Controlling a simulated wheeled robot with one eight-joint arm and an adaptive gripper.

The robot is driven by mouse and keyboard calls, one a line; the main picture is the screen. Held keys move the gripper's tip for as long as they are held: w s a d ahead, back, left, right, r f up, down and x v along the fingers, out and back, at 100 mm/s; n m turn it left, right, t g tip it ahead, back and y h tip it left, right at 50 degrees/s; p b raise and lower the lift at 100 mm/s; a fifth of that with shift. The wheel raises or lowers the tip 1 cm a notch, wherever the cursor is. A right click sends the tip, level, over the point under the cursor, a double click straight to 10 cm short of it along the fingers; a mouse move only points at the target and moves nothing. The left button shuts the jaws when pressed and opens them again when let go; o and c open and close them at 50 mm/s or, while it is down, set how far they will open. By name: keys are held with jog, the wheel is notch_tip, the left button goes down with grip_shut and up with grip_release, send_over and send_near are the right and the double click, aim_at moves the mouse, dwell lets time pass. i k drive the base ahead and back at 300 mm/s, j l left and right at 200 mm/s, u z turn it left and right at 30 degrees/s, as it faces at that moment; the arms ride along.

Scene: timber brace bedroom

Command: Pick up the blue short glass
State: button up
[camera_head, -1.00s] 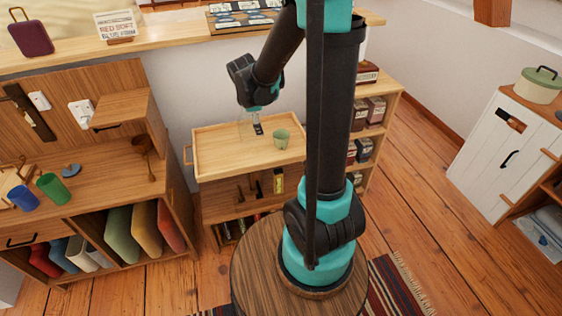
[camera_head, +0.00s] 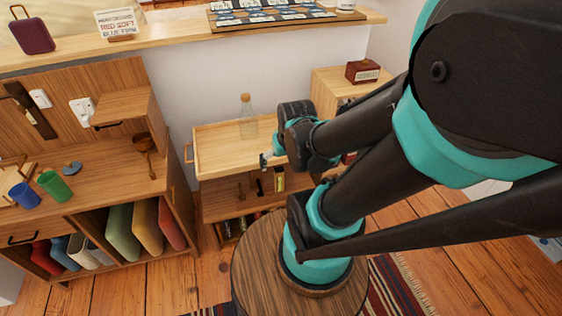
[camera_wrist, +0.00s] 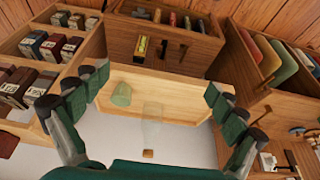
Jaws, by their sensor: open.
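The blue short glass (camera_head: 24,196) stands at the left end of the wooden desk in the head view, left of a taller green cup (camera_head: 55,187). I cannot make it out clearly in the wrist view. My gripper (camera_head: 266,160) is over the front of the light wooden tray-topped cart (camera_head: 215,168), well to the right of the blue glass. In the wrist view my gripper (camera_wrist: 156,82) has its fingers spread wide, with nothing held between them.
A clear corked bottle (camera_head: 248,120) stands on the cart top; the wrist view also shows a pale green cup (camera_wrist: 121,94) there. A small shelf (camera_head: 124,107) overhangs the desk's back right.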

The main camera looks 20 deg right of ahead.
aim_at(26, 197)
jog(key=u, duration=1.7)
jog(key=i+j+z, duration=0.25)
jog(key=i+j, duration=0.35)
jog(key=i+j+z, duration=0.25)
jog(key=i+j, duration=0.3)
jog(key=j, duration=0.2)
